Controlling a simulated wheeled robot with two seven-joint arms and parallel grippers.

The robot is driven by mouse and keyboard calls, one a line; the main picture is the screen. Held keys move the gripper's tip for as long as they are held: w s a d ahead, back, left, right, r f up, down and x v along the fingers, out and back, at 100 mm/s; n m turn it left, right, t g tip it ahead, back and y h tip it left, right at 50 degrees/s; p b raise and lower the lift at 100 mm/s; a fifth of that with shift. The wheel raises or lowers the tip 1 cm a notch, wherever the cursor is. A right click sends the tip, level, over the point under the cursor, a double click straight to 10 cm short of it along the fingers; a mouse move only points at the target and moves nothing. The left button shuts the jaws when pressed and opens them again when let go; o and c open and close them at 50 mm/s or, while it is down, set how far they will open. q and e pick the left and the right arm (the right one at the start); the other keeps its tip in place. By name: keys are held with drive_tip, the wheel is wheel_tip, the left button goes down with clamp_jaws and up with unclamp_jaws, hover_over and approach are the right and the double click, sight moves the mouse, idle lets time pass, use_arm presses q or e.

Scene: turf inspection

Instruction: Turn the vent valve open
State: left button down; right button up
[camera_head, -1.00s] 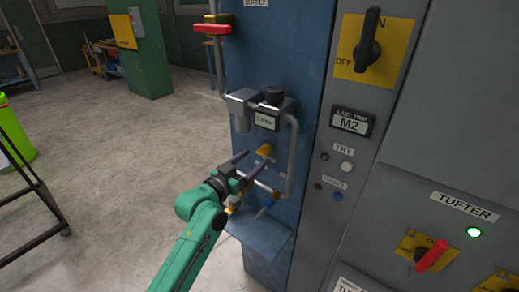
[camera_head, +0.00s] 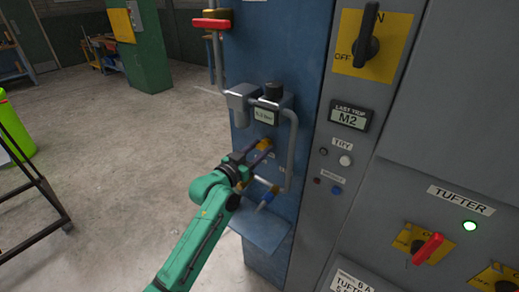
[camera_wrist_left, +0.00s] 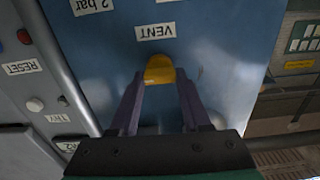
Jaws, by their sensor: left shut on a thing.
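The yellow vent valve handle (camera_head: 264,144) is on the blue panel, below the regulator. In the left wrist view the handle (camera_wrist_left: 159,70) sits between my fingertips, beside an upside-down VENT label (camera_wrist_left: 155,31). My left gripper (camera_head: 264,150) reaches the panel from the lower left, and its dark purple fingers (camera_wrist_left: 160,80) are shut on the handle. The fingers partly cover the handle in the head view. My right gripper is not in view.
The regulator with a small display (camera_head: 263,114) and a grey pipe (camera_head: 293,150) are close above and right of my gripper. A red lever (camera_head: 211,23) is higher up. Open floor lies left.

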use_arm(q)
drive_tip(key=m+b, duration=0.2)
drive_tip(key=m, duration=0.1)
drive_tip(key=shift+f+m, duration=0.1)
drive_tip(key=shift+m, duration=0.3)
drive_tip(key=m+b, duration=0.1)
drive_tip(key=m, duration=0.2)
drive_tip(key=shift+s+m, duration=0.1)
drive_tip(key=shift+m, duration=0.2)
drive_tip(key=m+b, duration=0.1)
drive_tip(key=m, duration=0.3)
drive_tip(key=shift+d+m, duration=0.1)
drive_tip(key=shift+m, duration=0.2)
drive_tip(key=m, duration=0.5)
drive_tip(key=shift+f+m, duration=0.15)
drive_tip(key=shift+m, duration=0.15)
drive_tip(key=shift+c, duration=1.8)
unclamp_jaws()
drive_tip(key=shift+d, duration=0.1)
